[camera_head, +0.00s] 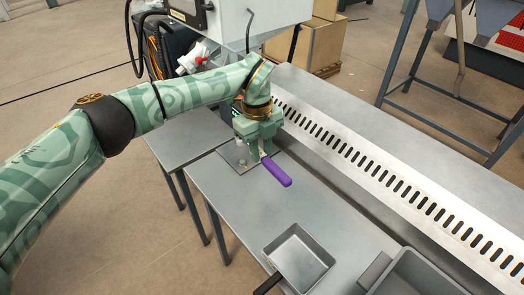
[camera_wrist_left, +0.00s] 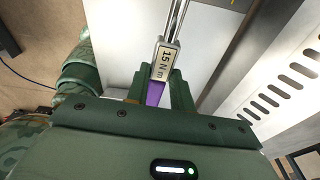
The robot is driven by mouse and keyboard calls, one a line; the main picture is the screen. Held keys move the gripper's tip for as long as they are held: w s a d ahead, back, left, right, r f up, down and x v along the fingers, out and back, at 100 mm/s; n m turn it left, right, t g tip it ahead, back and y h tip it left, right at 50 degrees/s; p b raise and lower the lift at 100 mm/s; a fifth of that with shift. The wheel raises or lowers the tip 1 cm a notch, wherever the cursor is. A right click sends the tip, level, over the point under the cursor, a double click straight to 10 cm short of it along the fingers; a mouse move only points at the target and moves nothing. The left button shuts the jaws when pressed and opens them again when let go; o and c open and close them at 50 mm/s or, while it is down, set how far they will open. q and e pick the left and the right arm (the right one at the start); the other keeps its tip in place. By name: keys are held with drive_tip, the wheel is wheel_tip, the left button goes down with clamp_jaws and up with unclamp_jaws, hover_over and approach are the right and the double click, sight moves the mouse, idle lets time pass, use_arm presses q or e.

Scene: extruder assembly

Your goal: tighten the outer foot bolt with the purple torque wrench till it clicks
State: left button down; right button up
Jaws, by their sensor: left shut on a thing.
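The purple torque wrench shows its purple handle (camera_head: 276,172) in the head view, sticking out from under my left gripper (camera_head: 260,148) toward the front right. In the left wrist view my left gripper (camera_wrist_left: 160,82) is shut on the wrench, with the fingers on either side of it. The wrench's pale block (camera_wrist_left: 164,62) reads "15 N m", and a bright metal shaft runs on from it to the top edge. The wrench's far end and the outer foot bolt are not visible, so I cannot tell whether they touch. My right gripper is not in view.
A metal plate (camera_head: 234,157) lies on the grey table (camera_head: 240,196) beside the gripper. A shallow grey tray (camera_head: 298,258) with a dark handle and a larger grey bin (camera_head: 418,275) are at the front. A long slotted metal surface (camera_head: 370,165) runs along the right. The table between gripper and tray is clear.

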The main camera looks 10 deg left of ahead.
use_arm(q)
drive_tip(key=shift+w+f+n, duration=0.1)
drive_tip(key=shift+f+n, duration=0.2)
drive_tip(key=shift+f+b, duration=1.85)
drive_tip(key=shift+f, duration=0.8)
drive_tip(key=shift+r, duration=0.3)
drive_tip(key=shift+d+p, duration=0.1)
drive_tip(key=shift+p, duration=0.25)
drive_tip(key=shift+s+d+p, duration=0.1)
drive_tip(key=shift+s+p, duration=0.1)
drive_tip(key=shift+p, duration=0.1)
drive_tip(key=shift+f+b, duration=0.4)
drive_tip(key=shift+f, duration=0.9)
